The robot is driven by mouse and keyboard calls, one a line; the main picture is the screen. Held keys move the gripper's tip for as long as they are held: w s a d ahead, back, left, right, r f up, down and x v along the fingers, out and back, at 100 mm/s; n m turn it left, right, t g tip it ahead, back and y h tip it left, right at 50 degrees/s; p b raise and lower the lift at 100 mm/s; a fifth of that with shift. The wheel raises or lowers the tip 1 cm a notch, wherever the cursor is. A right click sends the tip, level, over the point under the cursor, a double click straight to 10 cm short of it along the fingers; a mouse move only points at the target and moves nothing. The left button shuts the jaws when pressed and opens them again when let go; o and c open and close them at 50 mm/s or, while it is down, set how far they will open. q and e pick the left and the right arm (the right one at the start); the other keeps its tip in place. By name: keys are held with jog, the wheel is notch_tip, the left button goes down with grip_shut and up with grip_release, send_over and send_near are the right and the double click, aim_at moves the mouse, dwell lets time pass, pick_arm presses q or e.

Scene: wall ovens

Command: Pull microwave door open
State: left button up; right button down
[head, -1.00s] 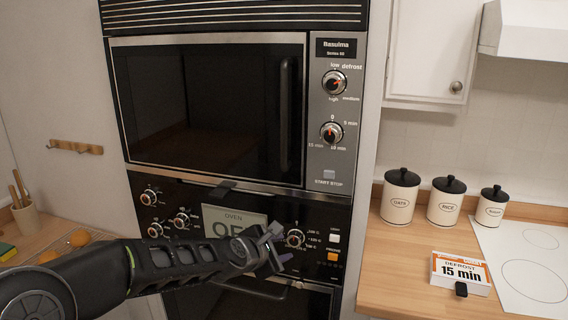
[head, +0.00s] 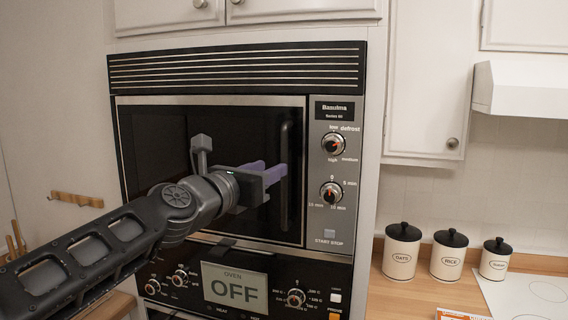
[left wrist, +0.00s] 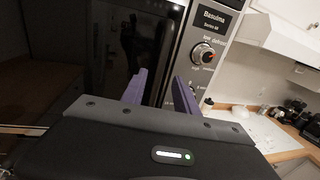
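The microwave door (head: 160,135) is dark glass in a steel frame and looks closed in the head view. Its dark upright handle (head: 285,195) is near the door's right edge. My left gripper (head: 275,172) is in front of the door, with its purple fingers pointing at the handle. In the left wrist view the two fingers (left wrist: 160,80) stand apart with a gap between them, near the door's right edge. I cannot tell whether they touch the handle. My forearm covers the lower left of the door. My right gripper is not in view.
The control panel (head: 332,220) with two knobs is right of the door. The oven panel (head: 234,286), reading OFF, is below. White cabinets (head: 430,90) flank and top the unit. Several canisters (head: 402,252) stand on the wooden counter at right.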

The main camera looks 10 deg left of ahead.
pick_arm(q)
jog(key=x, duration=0.7)
jog(key=shift+p, duration=0.35)
jog(key=shift+w, duration=0.1)
grip_shut()
dwell(1.0)
